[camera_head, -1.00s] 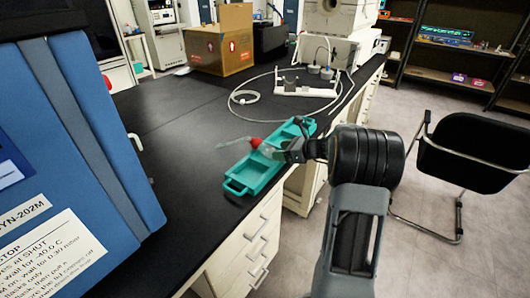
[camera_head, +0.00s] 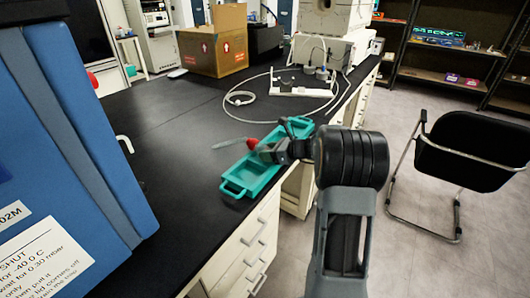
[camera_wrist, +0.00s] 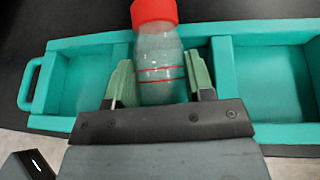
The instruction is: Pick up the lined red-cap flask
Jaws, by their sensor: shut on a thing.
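The flask (camera_wrist: 161,68) is translucent with red lines around its body and a red cap (camera_wrist: 153,12). In the wrist view it lies between the two green fingers of my gripper (camera_wrist: 160,84), which is shut on it. In the head view the red cap (camera_head: 252,143) shows at the tip of my gripper (camera_head: 268,152), over the teal tray (camera_head: 235,188). The flask's lower end is hidden by the gripper body. I cannot tell whether the flask still touches the tray.
The teal tray lies on the black bench (camera_head: 180,120) near its right edge. A blue machine (camera_head: 85,130) stands at left. A cardboard box (camera_head: 215,42) and a white stand (camera_head: 303,86) with a looped hose are farther back. A black chair (camera_head: 465,150) stands at right.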

